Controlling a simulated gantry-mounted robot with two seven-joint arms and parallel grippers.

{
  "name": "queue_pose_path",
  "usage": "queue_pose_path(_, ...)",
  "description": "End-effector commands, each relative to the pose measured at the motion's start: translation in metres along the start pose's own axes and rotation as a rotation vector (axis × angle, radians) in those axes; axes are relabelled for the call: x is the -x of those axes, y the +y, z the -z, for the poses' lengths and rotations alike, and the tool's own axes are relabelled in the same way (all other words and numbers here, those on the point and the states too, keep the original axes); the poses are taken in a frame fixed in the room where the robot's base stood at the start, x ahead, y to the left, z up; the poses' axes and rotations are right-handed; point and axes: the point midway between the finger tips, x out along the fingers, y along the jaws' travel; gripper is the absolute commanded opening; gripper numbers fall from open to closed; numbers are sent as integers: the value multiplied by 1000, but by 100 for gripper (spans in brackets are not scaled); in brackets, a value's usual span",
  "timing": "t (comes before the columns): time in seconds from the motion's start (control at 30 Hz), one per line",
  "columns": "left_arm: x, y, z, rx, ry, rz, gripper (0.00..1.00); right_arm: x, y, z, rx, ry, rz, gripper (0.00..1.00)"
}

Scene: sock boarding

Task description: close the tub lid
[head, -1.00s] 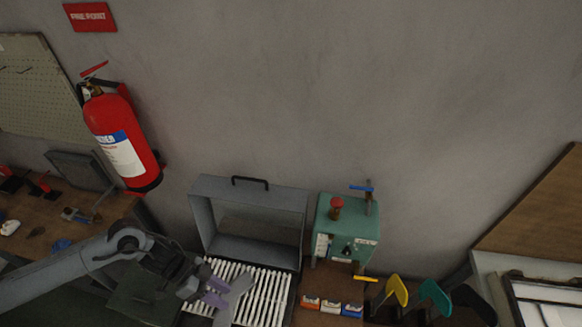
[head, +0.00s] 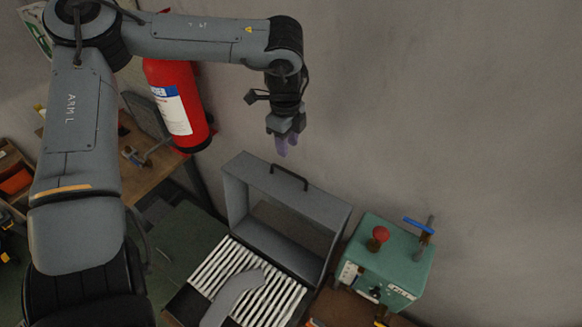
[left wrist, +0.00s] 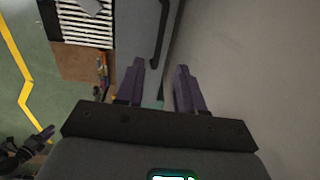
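The tub (head: 210,295) has white slats across its bed, and its grey lid (head: 318,207) stands open, upright at the back. A dark handle (head: 289,176) runs along the lid's top edge; it also shows in the left wrist view (left wrist: 161,38). My left gripper (head: 282,146) points down above the lid, apart from the handle. Its purple fingers stand apart with nothing between them in the left wrist view (left wrist: 160,88). A dark gripper with purple tips, seemingly my right one (left wrist: 42,135), shows small at lower left there; its opening is unclear.
A grey bent flat piece (head: 232,296) lies over the slats. A green box (head: 385,262) with a red knob and blue-handled lever stands right of the lid. A red fire extinguisher (head: 178,105) hangs on the wall at left. The wall is close behind the lid.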

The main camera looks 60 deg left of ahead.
Motion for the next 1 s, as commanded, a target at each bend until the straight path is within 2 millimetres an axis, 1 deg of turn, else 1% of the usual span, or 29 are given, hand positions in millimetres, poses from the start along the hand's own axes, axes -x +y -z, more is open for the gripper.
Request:
queue_pose_path(0.17, -24, 2, 0, 2, 0, -7, 38, 6, 0, 2, -1, 2, 0, 43)
queue_pose_path(0.4, -64, 2, -1, 1, 0, -7, 38, 12, 0, 6, -3, 5, 1, 43)
queue_pose_path(0.5, -78, 2, -1, 1, 0, -6, 38, 14, 0, 6, -4, 5, 2, 43)
queue_pose_path(0.7, -94, 1, 0, 1, 1, -4, 38, 16, 0, 7, -6, 6, 3, 43)
queue_pose_path(1.0, -99, 1, 0, 2, 1, -2, 38, 16, 0, 7, -5, 6, 3, 43)
